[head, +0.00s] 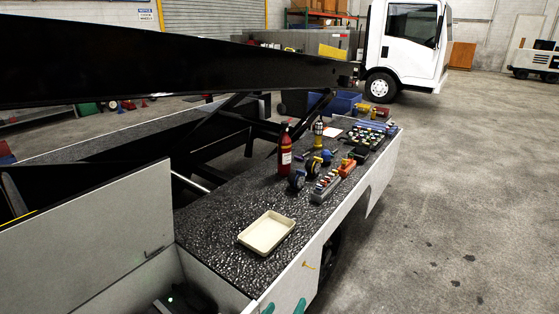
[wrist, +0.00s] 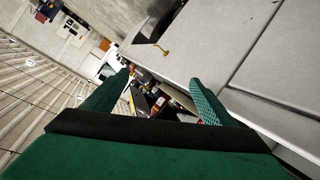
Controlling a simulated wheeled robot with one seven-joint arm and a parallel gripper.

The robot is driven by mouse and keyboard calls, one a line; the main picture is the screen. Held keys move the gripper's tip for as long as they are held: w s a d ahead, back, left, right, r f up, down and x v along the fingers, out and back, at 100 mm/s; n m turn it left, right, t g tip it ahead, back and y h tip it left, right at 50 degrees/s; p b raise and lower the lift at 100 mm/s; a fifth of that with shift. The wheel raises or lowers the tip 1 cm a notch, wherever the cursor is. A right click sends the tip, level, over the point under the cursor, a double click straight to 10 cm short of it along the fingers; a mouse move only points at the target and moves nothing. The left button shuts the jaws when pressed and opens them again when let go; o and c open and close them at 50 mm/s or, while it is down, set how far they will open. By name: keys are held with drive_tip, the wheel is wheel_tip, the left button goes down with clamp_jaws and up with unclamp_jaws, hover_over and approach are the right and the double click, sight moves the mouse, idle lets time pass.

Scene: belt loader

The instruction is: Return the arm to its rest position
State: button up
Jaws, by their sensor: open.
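My gripper (wrist: 161,77) shows in the wrist view as two green fingers spread wide apart. Nothing is held between them. In the head view, only the teal fingertips of my gripper (head: 285,307) show at the bottom edge, beside the pale side panel of the belt loader (head: 365,200). The wrist view is tilted, with the loader's pale side panel (wrist: 225,40) along the right finger.
A cream tray (head: 267,233) lies on the loader's dark deck. Behind it are a red bottle (head: 284,150), an orange block (head: 347,167) and several small parts. A yellow latch (head: 309,265) sticks out of the side panel. The floor at right is clear up to the white truck (head: 405,45).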

drive_tip(key=s+d+f+n+t+y, duration=0.1)
drive_tip(key=s+f+y, duration=0.15)
drive_tip(key=s, duration=0.85)
drive_tip(key=s+d+f+n+y, duration=0.15)
drive_tip(key=s+f, duration=0.25)
drive_tip(key=s, duration=0.7)
drive_tip(key=s+a+r+m, duration=0.1)
drive_tip(key=s+r, duration=0.2)
drive_tip(key=s, duration=0.4)
drive_tip(key=s+a+r+m+t+y, duration=0.1)
drive_tip(key=s+a+r, duration=0.1)
drive_tip(key=s+r, duration=0.2)
drive_tip(key=s+a+r+m+y, duration=0.1)
drive_tip(key=s+r, duration=0.2)
drive_tip(key=s, duration=0.6)
drive_tip(key=shift+s+a+r+m+t, duration=0.25)
drive_tip(key=shift+s+a+m+t, duration=0.05)
drive_tip(key=shift+s+a+m, duration=0.1)
